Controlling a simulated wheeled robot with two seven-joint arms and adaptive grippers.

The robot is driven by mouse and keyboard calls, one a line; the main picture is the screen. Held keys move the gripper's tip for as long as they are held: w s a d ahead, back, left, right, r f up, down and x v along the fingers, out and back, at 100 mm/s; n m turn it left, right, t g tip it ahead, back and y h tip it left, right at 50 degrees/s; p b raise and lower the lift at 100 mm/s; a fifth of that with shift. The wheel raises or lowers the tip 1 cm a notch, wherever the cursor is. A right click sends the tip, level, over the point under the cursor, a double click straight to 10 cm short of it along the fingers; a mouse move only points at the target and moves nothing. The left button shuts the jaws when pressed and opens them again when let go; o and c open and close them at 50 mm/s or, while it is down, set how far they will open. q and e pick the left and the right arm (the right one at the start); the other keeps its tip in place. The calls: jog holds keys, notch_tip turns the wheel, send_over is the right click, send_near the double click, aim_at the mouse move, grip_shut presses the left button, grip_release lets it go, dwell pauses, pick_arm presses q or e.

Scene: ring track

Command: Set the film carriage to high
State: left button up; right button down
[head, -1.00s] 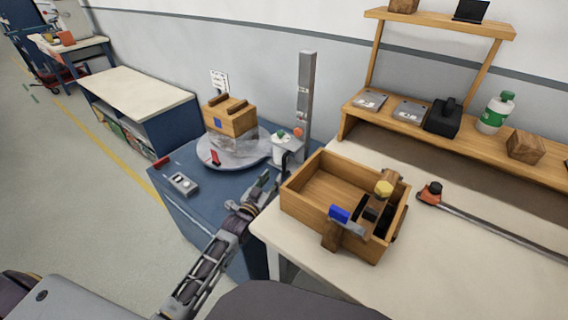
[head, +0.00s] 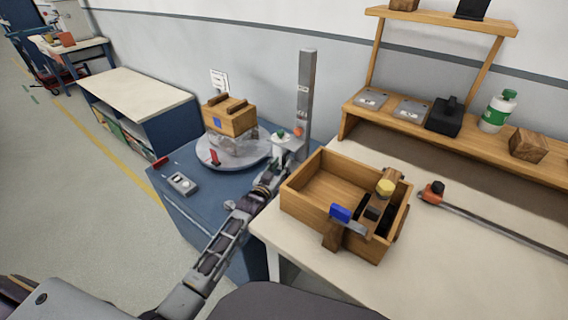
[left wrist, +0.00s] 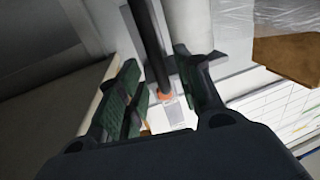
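The film carriage (head: 290,142), a light grey block with a white roll and small green and orange parts, sits low on the grey upright mast (head: 306,85). Its lower part is partly hidden by my left gripper (head: 277,172), which is at the carriage's near side. In the left wrist view my left gripper (left wrist: 162,75) has its fingers apart. A dark bar with an orange end (left wrist: 163,95) shows between them; I cannot tell whether a finger touches it. My right gripper is not in view.
A wooden box (head: 230,118), partly film-wrapped, stands on the grey turntable (head: 247,156) left of the mast. A control box (head: 182,184) lies on the blue base. An open wooden crate (head: 315,212) with tools stands close right of my left arm, on a pale table (head: 460,270).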

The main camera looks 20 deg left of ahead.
aim_at(284, 162)
pick_arm(q)
jog(key=shift+w+d, duration=0.15)
jog(key=shift+w, duration=0.55)
jog(key=shift+w+d, duration=0.1)
jog(key=shift+w, duration=0.7)
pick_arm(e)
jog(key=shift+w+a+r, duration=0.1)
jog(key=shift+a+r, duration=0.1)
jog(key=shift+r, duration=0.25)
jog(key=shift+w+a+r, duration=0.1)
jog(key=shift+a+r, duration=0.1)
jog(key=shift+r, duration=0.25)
pick_arm(q)
grip_shut()
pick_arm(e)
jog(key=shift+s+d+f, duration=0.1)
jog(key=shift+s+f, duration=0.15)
